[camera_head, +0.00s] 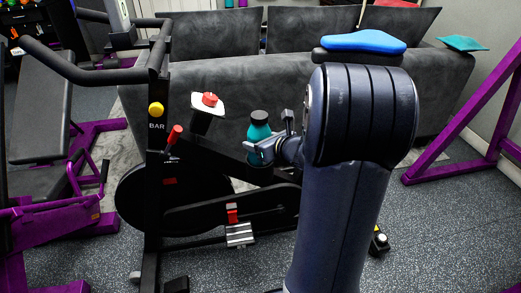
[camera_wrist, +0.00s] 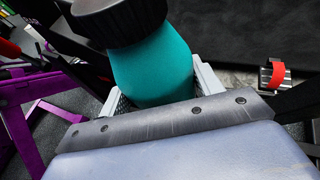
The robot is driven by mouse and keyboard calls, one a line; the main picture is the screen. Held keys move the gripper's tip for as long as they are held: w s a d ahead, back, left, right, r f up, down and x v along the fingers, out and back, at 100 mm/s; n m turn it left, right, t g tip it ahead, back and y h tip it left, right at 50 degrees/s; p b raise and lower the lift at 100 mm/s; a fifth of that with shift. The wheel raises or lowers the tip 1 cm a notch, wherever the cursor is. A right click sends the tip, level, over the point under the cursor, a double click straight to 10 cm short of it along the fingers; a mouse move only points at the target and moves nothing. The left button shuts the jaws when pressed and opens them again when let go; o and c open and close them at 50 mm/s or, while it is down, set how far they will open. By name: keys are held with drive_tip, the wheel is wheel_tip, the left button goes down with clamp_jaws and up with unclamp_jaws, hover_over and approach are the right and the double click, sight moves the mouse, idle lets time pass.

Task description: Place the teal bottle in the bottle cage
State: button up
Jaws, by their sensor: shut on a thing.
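The teal bottle (camera_head: 259,132) has a black cap and stands about upright over the exercise bike's frame in the head view. My gripper (camera_head: 261,150) is shut around its body from the right. In the wrist view the teal bottle (camera_wrist: 155,70) fills the space between the two pale fingers of my gripper (camera_wrist: 160,92), with its black cap at the top. The bottle's lower end is hidden by my gripper and wrist in the wrist view. I cannot make out the bottle cage in either view.
The black exercise bike (camera_head: 155,190) stands under and left of my gripper, with a red knob (camera_head: 209,99) and a pedal (camera_head: 239,234). A grey sofa (camera_head: 225,65) is behind. Purple rack frames (camera_head: 470,125) stand at both sides.

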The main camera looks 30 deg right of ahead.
drive_tip(key=shift+f, duration=0.45)
drive_tip(key=shift+f, duration=0.25)
drive_tip(key=o, duration=1)
drive_tip(key=shift+r, duration=0.1)
drive_tip(key=p+v, duration=0.4)
drive_tip(key=v, duration=0.8)
drive_tip(key=shift+a+r, duration=0.1)
